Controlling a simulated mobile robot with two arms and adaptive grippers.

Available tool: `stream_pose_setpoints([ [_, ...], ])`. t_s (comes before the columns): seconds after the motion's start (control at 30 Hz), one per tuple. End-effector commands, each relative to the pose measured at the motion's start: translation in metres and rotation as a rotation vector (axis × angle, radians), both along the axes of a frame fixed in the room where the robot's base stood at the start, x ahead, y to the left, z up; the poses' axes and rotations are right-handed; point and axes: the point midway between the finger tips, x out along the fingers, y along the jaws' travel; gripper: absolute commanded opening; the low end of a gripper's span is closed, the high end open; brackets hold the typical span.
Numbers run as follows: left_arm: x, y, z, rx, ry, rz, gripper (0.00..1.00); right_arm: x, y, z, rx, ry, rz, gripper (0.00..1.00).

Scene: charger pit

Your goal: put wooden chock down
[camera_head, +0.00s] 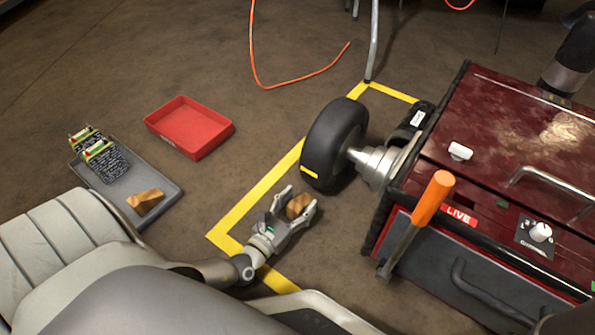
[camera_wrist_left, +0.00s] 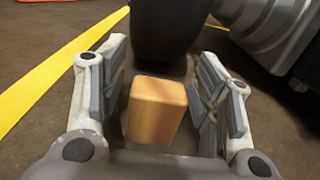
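The wooden chock (camera_head: 298,206) is on the floor beside the black wheel (camera_head: 335,140), inside the yellow floor marking. In the left wrist view the chock (camera_wrist_left: 156,108) stands between my left fingers, with its far end close to the tyre (camera_wrist_left: 170,30); I cannot tell whether they touch. My left gripper (camera_head: 293,204) is low by the floor with its fingers spread around the chock. In the left wrist view the gripper (camera_wrist_left: 160,90) shows a gap beside the chock, clearest on the left. My right gripper is not in view.
A grey tray (camera_head: 172,190) at the left holds another wooden chock (camera_head: 145,201) and green-edged items (camera_head: 100,153). A red bin (camera_head: 190,127) stands behind it. The dark red cart (camera_head: 500,130), with an orange-handled hammer (camera_head: 431,200), blocks the right. An orange cable (camera_head: 300,80) lies behind.

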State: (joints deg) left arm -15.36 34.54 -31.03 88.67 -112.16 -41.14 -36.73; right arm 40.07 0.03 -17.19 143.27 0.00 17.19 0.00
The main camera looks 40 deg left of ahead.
Motion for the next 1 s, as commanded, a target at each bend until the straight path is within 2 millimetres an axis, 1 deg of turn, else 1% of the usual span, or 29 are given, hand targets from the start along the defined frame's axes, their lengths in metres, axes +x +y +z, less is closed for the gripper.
stream_pose_setpoints([
  [0.27, 0.000, 0.000, 0.002, -0.001, 0.000, -0.001, 0.58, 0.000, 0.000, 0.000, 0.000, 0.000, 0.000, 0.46],
  [0.33, -0.007, 0.000, 0.004, 0.001, 0.002, -0.001, 0.58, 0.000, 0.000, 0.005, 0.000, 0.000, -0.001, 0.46],
  [0.47, -0.030, 0.000, 0.005, 0.001, 0.006, -0.002, 0.58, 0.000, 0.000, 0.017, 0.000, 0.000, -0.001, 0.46],
  [0.6, -0.062, 0.001, 0.006, 0.002, 0.005, -0.002, 0.58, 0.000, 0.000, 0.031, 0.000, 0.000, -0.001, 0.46],
  [0.7, -0.083, 0.002, 0.006, 0.001, 0.004, -0.002, 0.58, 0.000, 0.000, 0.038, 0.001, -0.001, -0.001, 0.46],
  [0.8, -0.100, 0.002, 0.005, 0.001, 0.004, -0.001, 0.58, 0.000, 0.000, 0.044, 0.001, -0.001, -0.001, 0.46],
  [0.9, -0.111, 0.002, 0.004, 0.000, 0.001, -0.002, 0.58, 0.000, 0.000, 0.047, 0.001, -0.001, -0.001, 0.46],
  [1.0, -0.118, 0.003, 0.004, 0.000, 0.000, -0.001, 0.58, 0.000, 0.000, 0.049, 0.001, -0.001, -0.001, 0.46],
])
